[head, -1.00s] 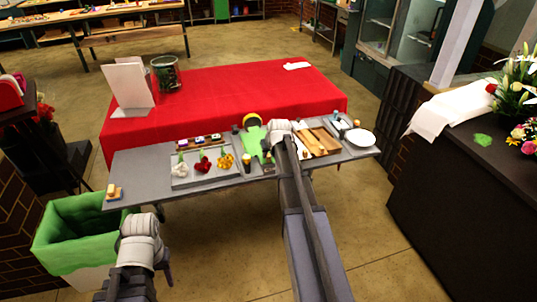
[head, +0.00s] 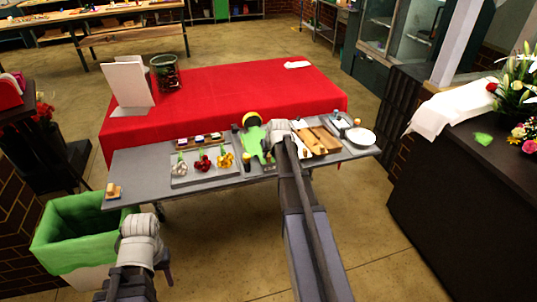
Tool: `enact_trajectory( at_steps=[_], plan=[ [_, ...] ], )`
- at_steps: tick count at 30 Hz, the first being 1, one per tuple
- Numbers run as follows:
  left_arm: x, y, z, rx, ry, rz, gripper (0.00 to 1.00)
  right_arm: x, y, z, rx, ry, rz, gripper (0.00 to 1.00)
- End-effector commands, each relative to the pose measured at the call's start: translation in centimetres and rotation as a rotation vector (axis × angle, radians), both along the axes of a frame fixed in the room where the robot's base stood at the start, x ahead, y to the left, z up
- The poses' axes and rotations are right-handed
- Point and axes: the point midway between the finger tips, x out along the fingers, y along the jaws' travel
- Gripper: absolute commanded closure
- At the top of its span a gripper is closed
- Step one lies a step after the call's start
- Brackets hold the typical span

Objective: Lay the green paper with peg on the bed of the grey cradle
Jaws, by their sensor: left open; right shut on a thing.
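My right gripper (head: 270,148) is at the paper's right edge, shut on what looks like the green paper with peg; my wrist hides the contact. The peg is too small to make out. The grey cradle cannot be told apart here; the paper and my arm cover that area. I cannot tell whether the paper touches a bed. My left gripper (head: 139,218) is open and empty, left of the table's front edge, beside the green-lined bin.
A grey tray (head: 181,183) with white, red and yellow flowers lies left of the paper. A wooden tray (head: 322,139) and a white plate (head: 360,136) are on the right. A dark cup (head: 247,162) stands close in front of the paper. The green-lined bin (head: 75,235) stands at left.

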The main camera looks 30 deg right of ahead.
Motion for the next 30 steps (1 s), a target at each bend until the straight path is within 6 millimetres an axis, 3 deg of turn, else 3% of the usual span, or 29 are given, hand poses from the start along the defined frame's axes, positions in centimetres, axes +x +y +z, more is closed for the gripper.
enact_trajectory(
  at_steps=[5,6,14,20,26,30],
  plan=[
    [0.0,0.0,0.02,0.0,0.0,0.0,0.5,0.0,0.0,0.02,0.0,0.0,0.0,1.0],
    [0.0,0.0,0.02,0.0,0.0,0.0,0.5,0.0,0.0,0.02,0.0,0.0,0.0,0.75],
    [0.0,0.0,0.02,0.0,0.0,0.0,0.5,0.0,0.0,0.02,0.0,0.0,0.0,0.45],
    [0.0,0.0,0.02,0.0,0.0,0.0,0.5,-0.01,0.0,0.02,0.0,0.0,0.0,0.43],
    [0.0,0.0,0.02,0.0,0.0,0.0,0.5,0.0,0.0,0.01,0.0,0.0,0.0,0.2],
    [0.0,0.0,0.02,0.0,0.0,0.0,0.5,0.0,0.0,0.01,0.0,0.0,0.0,0.19]
  ],
)
